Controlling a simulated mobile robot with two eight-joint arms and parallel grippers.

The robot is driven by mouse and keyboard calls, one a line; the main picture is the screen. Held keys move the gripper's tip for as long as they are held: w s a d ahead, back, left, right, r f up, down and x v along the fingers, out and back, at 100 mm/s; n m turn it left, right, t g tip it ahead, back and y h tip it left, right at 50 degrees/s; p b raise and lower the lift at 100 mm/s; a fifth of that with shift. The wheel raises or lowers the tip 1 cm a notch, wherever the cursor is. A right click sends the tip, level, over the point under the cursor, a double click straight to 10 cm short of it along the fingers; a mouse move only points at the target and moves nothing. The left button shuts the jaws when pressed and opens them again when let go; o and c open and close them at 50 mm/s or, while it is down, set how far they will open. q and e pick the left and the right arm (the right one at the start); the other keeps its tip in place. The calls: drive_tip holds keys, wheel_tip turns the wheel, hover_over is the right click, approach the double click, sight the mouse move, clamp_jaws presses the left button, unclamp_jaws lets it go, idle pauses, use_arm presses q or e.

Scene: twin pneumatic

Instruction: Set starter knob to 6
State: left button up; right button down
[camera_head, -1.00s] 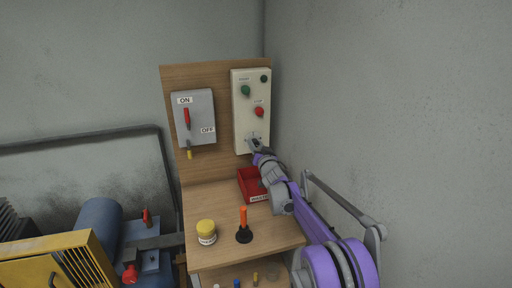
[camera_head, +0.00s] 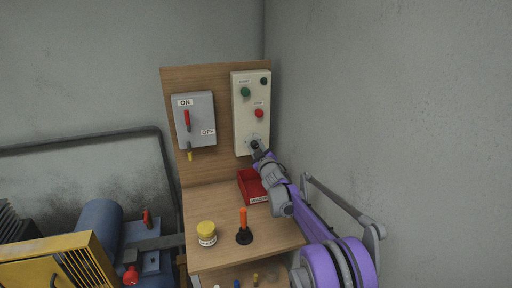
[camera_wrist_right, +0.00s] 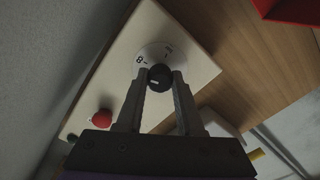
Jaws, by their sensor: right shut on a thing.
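The starter knob (camera_wrist_right: 160,77) is a small black round knob with a light pointer mark, on a pale numbered dial (camera_wrist_right: 153,53). It sits low on the cream control box (camera_head: 249,94). My right gripper (camera_wrist_right: 160,78) is shut on the knob, one finger on each side. In the head view my right gripper (camera_head: 256,147) reaches the lower part of the box. An "8" shows on the dial left of the knob, with another mark at upper right. The other numbers are hidden or too small to read. My left gripper is not in view.
The box also carries a green button (camera_head: 245,92) and a red button (camera_head: 259,113). A grey ON/OFF switch box (camera_head: 196,125) is to its left. Below are a red bin (camera_head: 248,181), a yellow-lidded jar (camera_head: 206,228) and an orange-handled tool (camera_head: 243,218) on the wooden shelf.

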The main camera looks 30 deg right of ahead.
drive_tip(key=n+p, duration=0.1)
drive_tip(key=n, duration=0.2)
drive_tip(key=shift+n, duration=0.4)
drive_tip(key=n+p, duration=0.1)
drive_tip(key=n, duration=0.2)
drive_tip(key=shift+r+n, duration=0.1)
drive_tip(key=shift+n, duration=0.2)
drive_tip(key=n+p, duration=0.1)
drive_tip(key=n, duration=0.2)
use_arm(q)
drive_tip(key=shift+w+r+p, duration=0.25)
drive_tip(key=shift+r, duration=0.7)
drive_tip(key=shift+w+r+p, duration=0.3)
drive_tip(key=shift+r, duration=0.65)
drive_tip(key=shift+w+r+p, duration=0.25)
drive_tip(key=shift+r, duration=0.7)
use_arm(e)
drive_tip(key=shift+n, duration=1.7)
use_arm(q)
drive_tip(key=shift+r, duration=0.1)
use_arm(e)
drive_tip(key=c, duration=0.5)
unclamp_jaws()
drive_tip(key=shift+c, duration=0.2)
drive_tip(key=shift+s, duration=0.1)
